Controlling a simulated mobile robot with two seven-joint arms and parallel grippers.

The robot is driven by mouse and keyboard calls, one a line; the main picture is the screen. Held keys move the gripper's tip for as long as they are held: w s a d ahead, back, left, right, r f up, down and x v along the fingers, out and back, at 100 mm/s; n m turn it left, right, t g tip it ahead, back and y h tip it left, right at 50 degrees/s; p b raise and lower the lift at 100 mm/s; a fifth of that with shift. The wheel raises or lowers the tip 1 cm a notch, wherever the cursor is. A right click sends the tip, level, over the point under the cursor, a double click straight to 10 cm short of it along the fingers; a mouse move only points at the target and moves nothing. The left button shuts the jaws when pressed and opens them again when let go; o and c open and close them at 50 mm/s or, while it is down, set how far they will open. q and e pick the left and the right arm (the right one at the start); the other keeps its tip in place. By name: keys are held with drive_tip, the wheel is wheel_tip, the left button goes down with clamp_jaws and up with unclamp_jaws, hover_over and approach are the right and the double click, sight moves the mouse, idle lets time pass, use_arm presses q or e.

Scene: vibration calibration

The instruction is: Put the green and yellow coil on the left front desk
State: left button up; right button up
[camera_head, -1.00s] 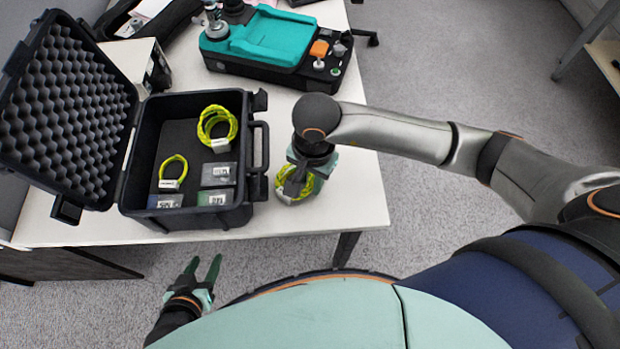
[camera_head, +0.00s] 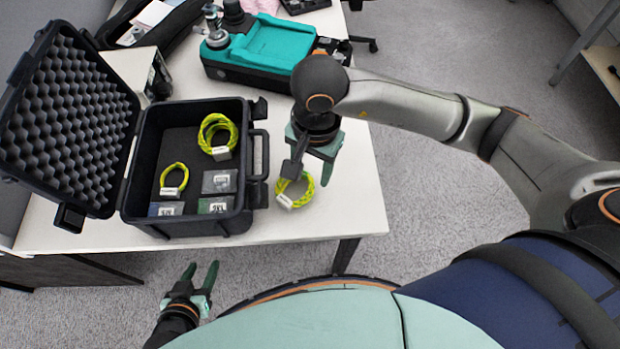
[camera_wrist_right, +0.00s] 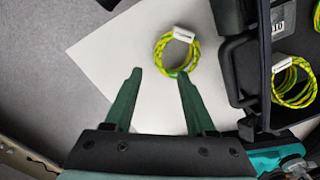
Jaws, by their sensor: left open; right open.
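A green and yellow coil (camera_head: 295,190) with a white tag lies on the white desk (camera_head: 347,207), right of the black case, near the front edge. It also shows in the right wrist view (camera_wrist_right: 177,52), lying past the fingertips. My right gripper (camera_head: 311,172) is open just above and behind it; in the right wrist view its two fingers (camera_wrist_right: 158,74) are apart with nothing held, the right fingertip overlapping the coil's near edge in the picture. My left gripper (camera_head: 200,272) is open and empty, low in front of the desk.
The open black case (camera_head: 259,165) holds a larger coil (camera_head: 217,133), a smaller coil (camera_head: 173,179) and several labelled packets. Its foam-lined lid (camera_head: 72,115) leans open at the left. A teal and black device (camera_head: 262,48) stands behind. The desk's front right corner is clear.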

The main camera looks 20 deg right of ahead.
wheel_tip(320, 180, up, 4)
drive_tip(key=shift+s, duration=0.1)
